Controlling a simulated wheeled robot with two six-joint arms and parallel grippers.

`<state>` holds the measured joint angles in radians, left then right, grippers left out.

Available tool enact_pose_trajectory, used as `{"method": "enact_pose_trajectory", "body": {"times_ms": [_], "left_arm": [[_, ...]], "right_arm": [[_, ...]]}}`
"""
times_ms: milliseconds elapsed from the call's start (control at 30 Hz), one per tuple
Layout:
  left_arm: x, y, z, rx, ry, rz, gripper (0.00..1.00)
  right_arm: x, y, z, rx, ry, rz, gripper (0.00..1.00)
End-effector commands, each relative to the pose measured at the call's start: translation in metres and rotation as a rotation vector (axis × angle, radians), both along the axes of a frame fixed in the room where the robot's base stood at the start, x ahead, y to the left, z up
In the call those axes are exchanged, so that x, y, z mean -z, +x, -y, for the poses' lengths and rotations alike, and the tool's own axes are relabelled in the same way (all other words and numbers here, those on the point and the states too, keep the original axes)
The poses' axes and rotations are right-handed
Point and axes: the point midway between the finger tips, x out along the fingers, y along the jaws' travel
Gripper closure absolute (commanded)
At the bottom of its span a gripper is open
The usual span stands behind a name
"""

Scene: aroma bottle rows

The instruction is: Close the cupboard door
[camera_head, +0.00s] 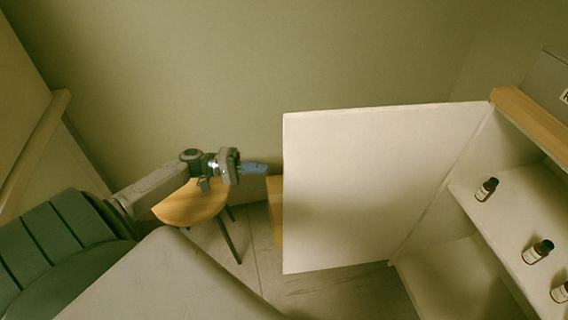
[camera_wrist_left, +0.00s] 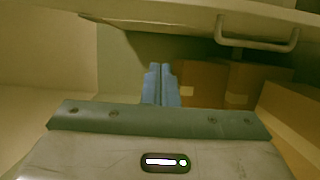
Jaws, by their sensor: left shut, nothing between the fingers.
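The white cupboard door (camera_head: 365,190) stands open in the head view, swung out to the left from its hinge side by the cupboard (camera_head: 460,265). In the left wrist view my blue fingers (camera_wrist_left: 160,84) are together. A pale panel with a bar handle (camera_wrist_left: 257,40) shows above them there; it seems to be the door. My right gripper is not in view.
Small dark bottles stand on the cupboard shelf, one of them (camera_head: 486,189) nearest the door. A wooden stool (camera_head: 190,207) stands under my left arm. Brown boxes (camera_wrist_left: 205,85) lie beyond the fingers in the wrist view. Bare floor (camera_head: 330,292) shows below the door.

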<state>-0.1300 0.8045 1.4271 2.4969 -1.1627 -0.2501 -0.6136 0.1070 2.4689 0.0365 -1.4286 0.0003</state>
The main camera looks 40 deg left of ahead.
Motion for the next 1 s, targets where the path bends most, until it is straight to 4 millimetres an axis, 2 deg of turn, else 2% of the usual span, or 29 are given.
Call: {"method": "enact_pose_trajectory", "body": {"times_ms": [167,267,667,767,1000], "left_arm": [[0.0,0.003,0.008,0.002,-0.001,0.001,1.0],[0.0,0.01,0.02,0.002,-0.003,0.003,1.0],[-0.002,0.052,0.092,0.004,-0.003,0.003,1.0],[-0.002,0.035,0.102,0.004,0.001,-0.003,1.0],[0.0,0.021,0.115,0.003,0.001,0.0,1.0]], "right_arm": [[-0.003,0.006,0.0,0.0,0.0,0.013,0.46],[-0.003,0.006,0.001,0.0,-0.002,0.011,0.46],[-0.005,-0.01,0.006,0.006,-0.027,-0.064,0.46],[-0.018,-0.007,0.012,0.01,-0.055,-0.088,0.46],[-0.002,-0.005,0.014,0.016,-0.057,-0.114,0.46]]}}
